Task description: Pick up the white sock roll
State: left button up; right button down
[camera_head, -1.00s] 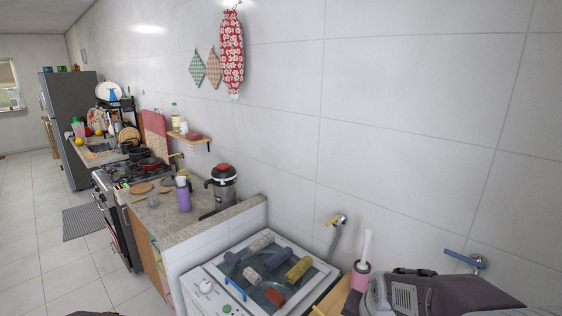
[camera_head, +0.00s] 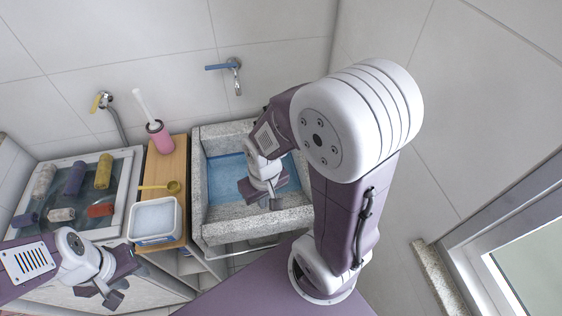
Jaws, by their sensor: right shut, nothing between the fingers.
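Two whitish sock rolls lie on the glass top of the white washing machine at the left. One longer pale roll (camera_head: 43,180) lies near its back left corner, and a shorter white roll (camera_head: 61,214) lies nearer the front. Blue (camera_head: 75,178), yellow (camera_head: 104,171) and red (camera_head: 101,210) rolls lie around them. My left gripper (camera_head: 113,297) is in front of the machine, below the rolls in the picture, and apart from them; its finger gap is unclear. My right gripper (camera_head: 263,195) is shut and empty over the sink, well right of the rolls.
A wooden shelf (camera_head: 168,158) with a pink brush holder (camera_head: 160,138), a yellow scoop (camera_head: 171,187) and a white tub (camera_head: 154,218) stands between the washing machine and the stone sink (camera_head: 210,226). Taps (camera_head: 234,66) are on the wall. A window is at right.

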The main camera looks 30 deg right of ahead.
aim_at(65, 214)
jog(key=z, duration=0.4)
jog(key=u, duration=1.4)
jog(key=i+j+z, duration=0.4)
jog(key=j, duration=0.35)
jog(key=i+j+z, duration=0.35)
jog(key=j, duration=0.55)
jog(key=i+j+z, duration=0.4)
jog(key=j, duration=0.55)
jog(key=j+z, duration=0.35)
jog(key=j, duration=0.6)
jog(key=j+z, duration=0.4)
jog(key=j, duration=0.65)
